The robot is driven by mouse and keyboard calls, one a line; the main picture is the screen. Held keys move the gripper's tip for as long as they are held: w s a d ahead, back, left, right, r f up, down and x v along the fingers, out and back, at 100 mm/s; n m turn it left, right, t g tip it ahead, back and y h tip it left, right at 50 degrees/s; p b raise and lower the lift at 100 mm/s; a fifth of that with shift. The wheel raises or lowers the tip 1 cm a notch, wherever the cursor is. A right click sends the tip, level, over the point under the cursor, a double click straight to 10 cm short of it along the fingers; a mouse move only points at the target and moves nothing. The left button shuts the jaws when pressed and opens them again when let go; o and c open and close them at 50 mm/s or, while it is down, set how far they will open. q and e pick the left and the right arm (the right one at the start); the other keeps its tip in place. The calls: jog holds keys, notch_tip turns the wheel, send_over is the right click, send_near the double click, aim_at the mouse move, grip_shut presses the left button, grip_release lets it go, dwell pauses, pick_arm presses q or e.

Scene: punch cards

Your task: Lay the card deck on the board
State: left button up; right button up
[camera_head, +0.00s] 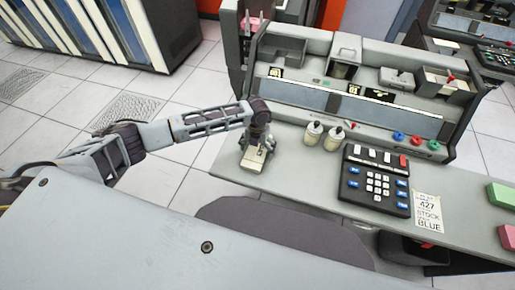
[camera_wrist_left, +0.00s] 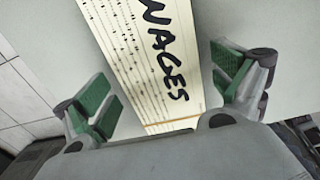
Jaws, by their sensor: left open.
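The card deck (camera_wrist_left: 150,50) is a cream stack with rows of punched marks and "WAGES" written in black, with a thin band near its lower end. In the head view the deck (camera_head: 253,160) lies on the left end of the grey desk top (camera_head: 230,178). My left gripper (camera_head: 261,143) is right above it. In the left wrist view the green-padded fingers of my left gripper (camera_wrist_left: 162,88) stand wide apart on both sides of the deck, with gaps. My right gripper is out of view. I cannot tell which surface is the board.
A grey console (camera_head: 315,95) stands along the desk's back. Two small bottles (camera_head: 323,134), a black keypad (camera_head: 377,182) and a note reading "427 STOCK BLUE" (camera_head: 428,212) are to the right. Green (camera_head: 502,195) and pink (camera_head: 508,236) blocks lie at the far right.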

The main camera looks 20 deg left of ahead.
aim_at(258, 149)
pick_arm(q)
jog(key=shift+r, duration=0.1)
notch_tip(258, 149, up, 12)
dwell(0.8)
dwell(0.6)
